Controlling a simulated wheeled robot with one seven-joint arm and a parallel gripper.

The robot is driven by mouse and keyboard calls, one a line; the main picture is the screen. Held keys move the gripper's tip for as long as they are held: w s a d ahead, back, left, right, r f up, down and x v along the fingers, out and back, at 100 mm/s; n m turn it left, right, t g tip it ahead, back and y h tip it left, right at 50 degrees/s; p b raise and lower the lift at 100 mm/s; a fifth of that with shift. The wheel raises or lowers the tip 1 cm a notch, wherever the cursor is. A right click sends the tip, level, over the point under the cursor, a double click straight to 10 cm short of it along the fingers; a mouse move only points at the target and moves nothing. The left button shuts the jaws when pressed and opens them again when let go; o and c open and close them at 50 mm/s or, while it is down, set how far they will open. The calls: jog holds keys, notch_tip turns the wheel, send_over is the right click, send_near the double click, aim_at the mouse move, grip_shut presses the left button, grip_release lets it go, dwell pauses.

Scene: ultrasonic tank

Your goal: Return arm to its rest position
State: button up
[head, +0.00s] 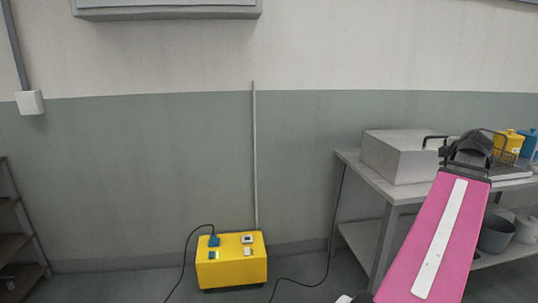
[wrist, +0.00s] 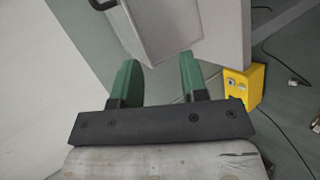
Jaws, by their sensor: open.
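My arm, with a pink link, rises from the lower right of the head view and reaches toward the table; its far end is dark and hides part of what stands behind it. My gripper (wrist: 158,75) shows in the wrist view with two green fingers spread apart and nothing between them. Past the fingertips is the light grey tank box (wrist: 155,28), which also stands on the table in the head view (head: 395,160). Whether the fingers touch the box I cannot tell, but they look apart from it.
A grey metal table (head: 392,196) stands at right, with a wire basket (head: 507,150), yellow container (head: 509,138) and blue container (head: 528,141) on top. A grey bucket (head: 494,234) is on its lower shelf. A yellow power box (head: 231,268) with cables sits on the floor. Shelving (head: 18,235) stands left.

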jog(key=w+a+f+m+g+y, duration=0.2)
jog(key=w+a+f+m+g, duration=0.15)
jog(key=a+f, duration=0.9)
jog(key=w+a+f+m+g+y, duration=0.2)
jog(key=w+a+f+m, duration=0.25)
jog(key=a+f, duration=0.85)
jog(key=s+a+f+m+g, duration=0.2)
jog(key=a+f, duration=0.6)
jog(key=a, duration=0.4)
jog(key=s+a+f+m+g, duration=0.3)
jog(key=s+a+f+m, duration=0.1)
jog(key=a+f, duration=0.5)
jog(key=s+a, duration=0.1)
jog(key=a, duration=0.1)
jog(key=shift+s+a+m+h, duration=0.3)
jog(key=shift+s+a+m, duration=0.05)
jog(key=shift+a+m, duration=0.05)
jog(key=shift+g, duration=0.25)
